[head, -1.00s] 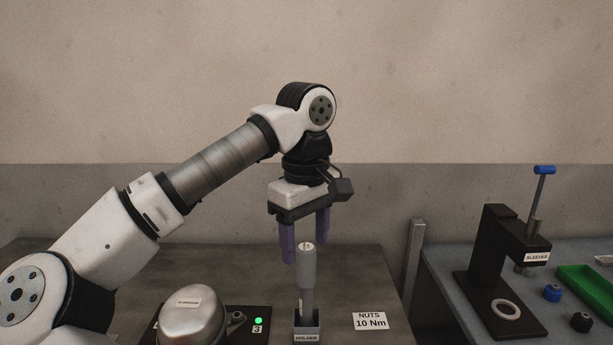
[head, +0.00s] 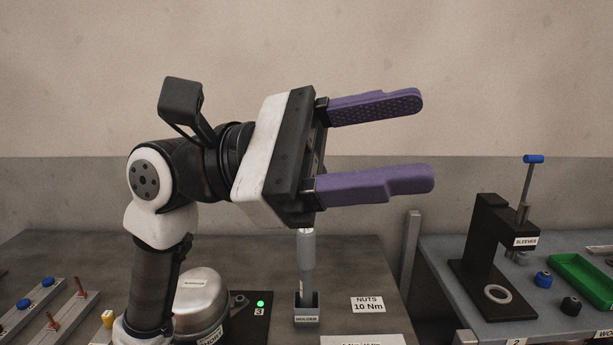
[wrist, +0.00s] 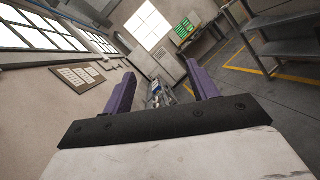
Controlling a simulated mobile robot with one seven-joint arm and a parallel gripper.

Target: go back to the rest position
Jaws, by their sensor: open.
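My gripper (head: 428,142) is raised in front of the wall in the head view, its two purple fingers pointing right. The fingers are wide apart with nothing between them. The wrist view shows the same open fingers (wrist: 162,92) against the room. A grey cylindrical tool (head: 307,262) stands upright in the black holder (head: 307,311) on the bench, below and apart from the gripper. The gripper body hides the tool's top.
A rounded metal compressor (head: 201,298) sits behind my arm, beside a green light (head: 260,303). A sign reading NUTS 10 Nm (head: 367,304) lies to the right. A black press (head: 490,245) and green tray (head: 585,280) are on the right bench. A grey post (head: 411,255) stands between benches.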

